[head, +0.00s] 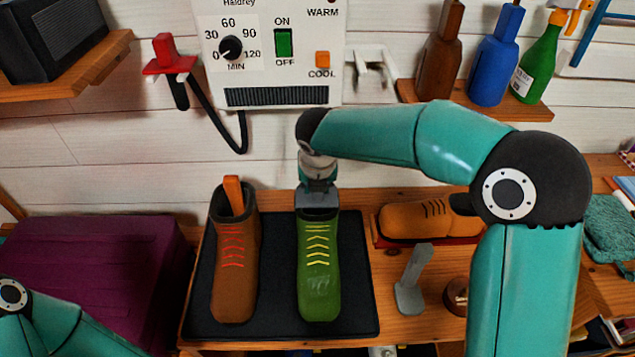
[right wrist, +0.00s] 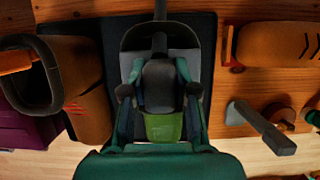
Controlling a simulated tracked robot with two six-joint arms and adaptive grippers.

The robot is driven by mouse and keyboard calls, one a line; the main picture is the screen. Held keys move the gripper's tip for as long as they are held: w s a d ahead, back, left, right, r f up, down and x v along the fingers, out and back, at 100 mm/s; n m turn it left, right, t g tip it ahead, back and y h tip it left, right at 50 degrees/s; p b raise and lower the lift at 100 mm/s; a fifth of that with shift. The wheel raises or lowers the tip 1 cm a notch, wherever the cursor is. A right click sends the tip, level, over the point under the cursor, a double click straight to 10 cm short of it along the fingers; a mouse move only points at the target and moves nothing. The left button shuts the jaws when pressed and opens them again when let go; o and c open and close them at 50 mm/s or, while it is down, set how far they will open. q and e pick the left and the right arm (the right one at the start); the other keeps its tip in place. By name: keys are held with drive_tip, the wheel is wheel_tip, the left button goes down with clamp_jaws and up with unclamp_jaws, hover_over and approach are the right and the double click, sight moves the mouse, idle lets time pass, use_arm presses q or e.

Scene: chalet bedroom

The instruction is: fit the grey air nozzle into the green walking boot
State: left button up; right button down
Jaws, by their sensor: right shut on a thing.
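The green walking boot (head: 319,275) stands upright on a black mat (head: 272,290), with yellow laces facing me. My right gripper (head: 317,187) is directly above the boot's mouth, shut on the grey air nozzle (head: 316,200). The nozzle's lower part is hidden at the boot's collar, so I cannot tell how deep it sits. In the right wrist view the gripper (right wrist: 160,95) covers most of the boot's dark collar, and a little green boot (right wrist: 165,126) shows below it. My left gripper is out of view; only part of the left arm shows at the lower left.
A brown boot (head: 236,270) with an orange piece (head: 234,195) in its mouth stands left of the green boot. An orange shoe (head: 412,219) and a slanted grey post (head: 414,275) are to the right. A white dryer panel (head: 270,75) hangs behind; a red nozzle (head: 168,55) is on the wall.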

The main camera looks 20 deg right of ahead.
drive_tip(key=shift+f, duration=0.2)
drive_tip(key=c, duration=0.8)
unclamp_jaws()
drive_tip(key=shift+r, duration=0.1)
drive_tip(key=v, duration=1.2)
drive_tip(key=shift+s, duration=0.1)
